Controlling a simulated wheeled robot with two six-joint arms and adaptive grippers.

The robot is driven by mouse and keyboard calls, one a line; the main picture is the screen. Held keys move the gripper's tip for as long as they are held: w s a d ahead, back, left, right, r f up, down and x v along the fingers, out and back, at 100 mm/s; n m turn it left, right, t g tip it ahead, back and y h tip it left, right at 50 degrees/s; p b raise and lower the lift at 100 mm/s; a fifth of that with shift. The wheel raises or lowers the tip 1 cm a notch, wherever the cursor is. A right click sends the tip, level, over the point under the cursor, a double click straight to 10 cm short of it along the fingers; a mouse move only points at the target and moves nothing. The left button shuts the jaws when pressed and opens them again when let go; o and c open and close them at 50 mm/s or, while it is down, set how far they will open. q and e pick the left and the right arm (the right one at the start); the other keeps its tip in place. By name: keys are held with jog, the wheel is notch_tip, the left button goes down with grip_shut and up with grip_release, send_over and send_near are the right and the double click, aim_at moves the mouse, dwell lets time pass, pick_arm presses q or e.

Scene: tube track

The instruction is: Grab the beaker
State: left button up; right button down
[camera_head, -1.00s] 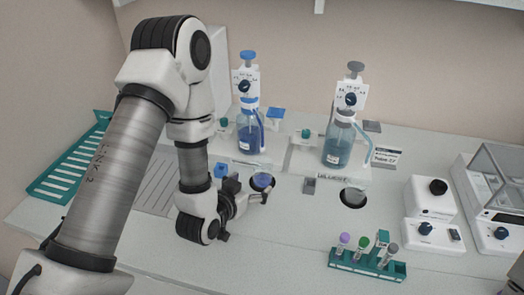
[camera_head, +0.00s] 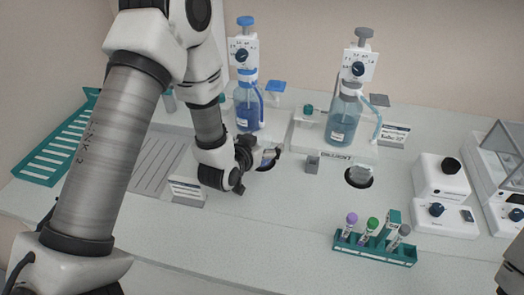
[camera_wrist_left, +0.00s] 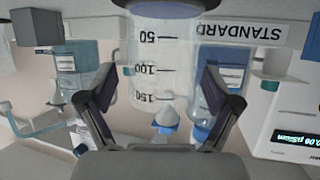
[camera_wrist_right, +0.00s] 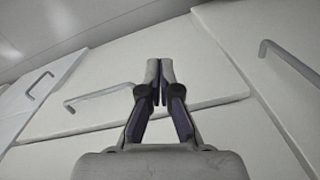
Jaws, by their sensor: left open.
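A clear beaker stands on a dark round pad below the blue bottle; in the head view my left gripper (camera_head: 264,158) largely hides it. In the left wrist view, which is upside down, the beaker (camera_wrist_left: 157,62) shows 50, 100 and 150 marks. It sits between the open fingers of my left gripper (camera_wrist_left: 158,82), with gaps seeming to show on both sides; contact is unclear. A second clear beaker (camera_head: 361,174) stands on the pad by the diluent label. My right gripper (camera_wrist_right: 158,72) has its fingertips together, with nothing seen between them.
A blue bottle (camera_head: 248,115) and a diluent bottle (camera_head: 343,122) with dispensers stand behind the beakers. A teal tube rack (camera_head: 375,250) is at front right. White instruments (camera_head: 440,190) stand at right. A small label stand (camera_head: 187,191) is left of my gripper.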

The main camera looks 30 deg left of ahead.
pick_arm(q)
jog(key=shift+w+a+f, duration=0.1)
jog(key=shift+w+f, duration=0.05)
jog(key=shift+f, duration=0.05)
jog(key=shift+r, duration=0.1)
jog(key=c, duration=1.1)
